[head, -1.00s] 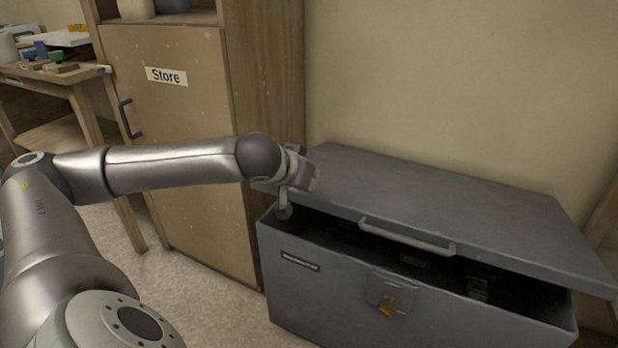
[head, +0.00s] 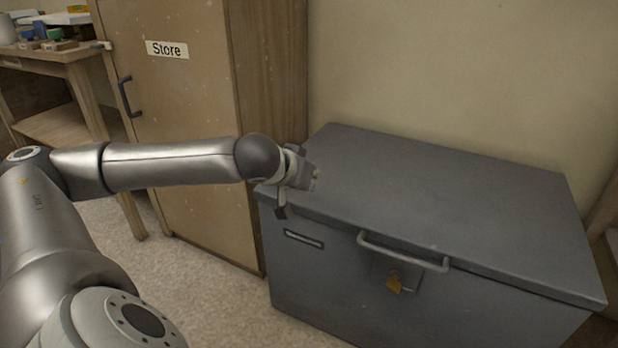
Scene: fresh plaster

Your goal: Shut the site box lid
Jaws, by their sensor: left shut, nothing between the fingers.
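The grey site box (head: 330,275) stands on the floor against the wall. Its lid (head: 440,195) lies flat on the body, and no gap shows along the front edge. My left gripper (head: 299,190) is shut and empty at the lid's left front corner. It seems to touch the lid or sit just over it; I cannot tell which. The box's inside is hidden. My right gripper is not in view.
A wooden cupboard (head: 190,110) marked "Store" stands left of the box, its door closed. A wooden bench (head: 75,70) with small items is at the far left. Carpeted floor (head: 225,285) is clear in front of the cupboard.

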